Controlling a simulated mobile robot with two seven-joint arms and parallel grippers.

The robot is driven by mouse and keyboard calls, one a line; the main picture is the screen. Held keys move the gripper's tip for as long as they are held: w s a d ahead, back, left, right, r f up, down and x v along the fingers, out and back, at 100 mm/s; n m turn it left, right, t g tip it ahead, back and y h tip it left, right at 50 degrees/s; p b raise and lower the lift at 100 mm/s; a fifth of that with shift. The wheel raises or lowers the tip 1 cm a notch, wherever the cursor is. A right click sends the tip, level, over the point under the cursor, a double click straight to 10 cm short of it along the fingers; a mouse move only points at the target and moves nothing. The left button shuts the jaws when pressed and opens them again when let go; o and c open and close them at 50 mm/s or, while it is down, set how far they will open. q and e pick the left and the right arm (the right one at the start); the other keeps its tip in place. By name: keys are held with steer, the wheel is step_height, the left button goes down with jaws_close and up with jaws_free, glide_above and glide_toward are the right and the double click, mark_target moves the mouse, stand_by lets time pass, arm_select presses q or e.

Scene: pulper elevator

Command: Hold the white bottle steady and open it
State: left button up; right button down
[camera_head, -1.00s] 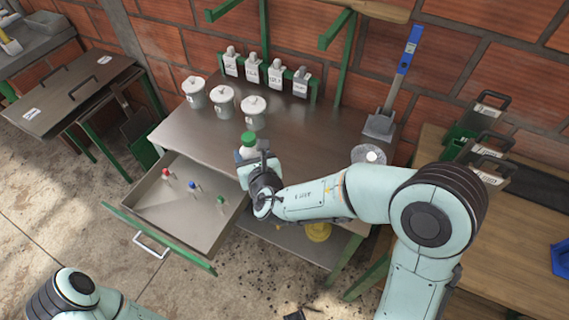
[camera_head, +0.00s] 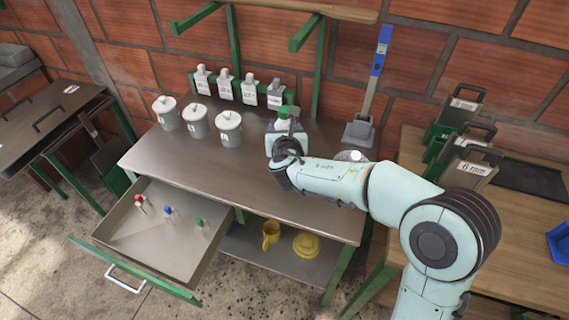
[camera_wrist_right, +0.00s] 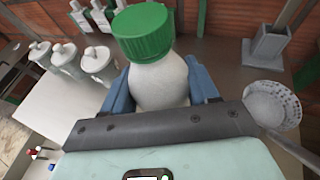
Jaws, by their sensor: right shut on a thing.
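The white bottle (camera_wrist_right: 158,84) has a ribbed green cap (camera_wrist_right: 142,32), which sits on its neck. My right gripper (camera_wrist_right: 162,88) is shut on the bottle, with one blue-grey finger on each side of its body. In the head view the bottle (camera_head: 285,125) is upright over the back part of the metal table, mostly behind my right gripper (camera_head: 286,138), with its green cap (camera_head: 284,111) showing above. I cannot tell whether its base touches the table. My left gripper is not in view.
Several lidded white jars (camera_head: 196,121) stand at the table's left. Several labelled grey-white bottles (camera_head: 225,85) hang at the wall. An open drawer (camera_head: 140,262) holds small coloured-topped items. A white strainer (camera_wrist_right: 271,103) lies to the right. The table's front left is clear.

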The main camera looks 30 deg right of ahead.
step_height(320, 180, down, 10)
steer(key=shift+f+b, duration=0.2)
steer(key=shift+b, duration=1)
steer(key=shift+f, duration=0.2)
steer(key=shift+c, duration=1.4)
jaws_free()
